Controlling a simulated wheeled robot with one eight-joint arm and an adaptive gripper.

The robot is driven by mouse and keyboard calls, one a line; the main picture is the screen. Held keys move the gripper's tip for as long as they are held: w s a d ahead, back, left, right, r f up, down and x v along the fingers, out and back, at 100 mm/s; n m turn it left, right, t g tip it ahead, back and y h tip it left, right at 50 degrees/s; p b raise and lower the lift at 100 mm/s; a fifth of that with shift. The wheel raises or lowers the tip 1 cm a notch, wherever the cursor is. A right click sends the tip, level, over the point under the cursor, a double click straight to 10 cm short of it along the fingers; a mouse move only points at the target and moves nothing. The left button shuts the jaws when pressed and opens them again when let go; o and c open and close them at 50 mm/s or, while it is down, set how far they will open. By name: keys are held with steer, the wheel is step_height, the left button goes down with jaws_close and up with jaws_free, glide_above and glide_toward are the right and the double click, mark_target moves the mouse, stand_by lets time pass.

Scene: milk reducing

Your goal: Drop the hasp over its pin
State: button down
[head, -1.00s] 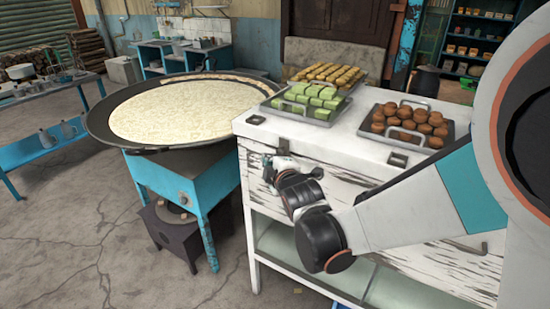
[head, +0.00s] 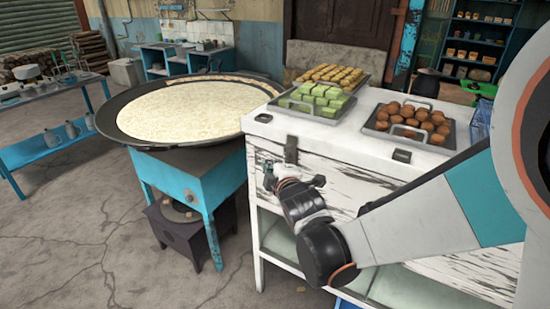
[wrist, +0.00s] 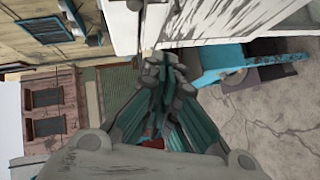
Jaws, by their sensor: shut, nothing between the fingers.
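The hasp (head: 291,150) is a small dark plate on the front of the white chest (head: 345,180), just below the lid edge. It appears to hang down flat against the front. I cannot make out its pin, nor whether the hasp sits over it. My gripper (head: 267,177) is just below and left of the hasp, apart from it, near the chest's left front corner. In the wrist view my gripper (wrist: 165,68) has its fingers closed together with nothing between them. The hasp cannot be made out in that view.
Trays of green sweets (head: 318,95), yellow sweets (head: 338,75) and brown balls (head: 408,118) stand on the chest lid. A wide pan (head: 195,108) of milk on a blue stand is close on the left. The floor in front at left is clear.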

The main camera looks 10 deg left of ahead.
steer(key=s+d+p, duration=0.1)
steer(key=s+d, duration=0.2)
steer(key=s, duration=0.4)
steer(key=shift+s+d+p, duration=0.35)
steer(key=shift+d+p, duration=0.05)
steer(key=shift+f, duration=0.1)
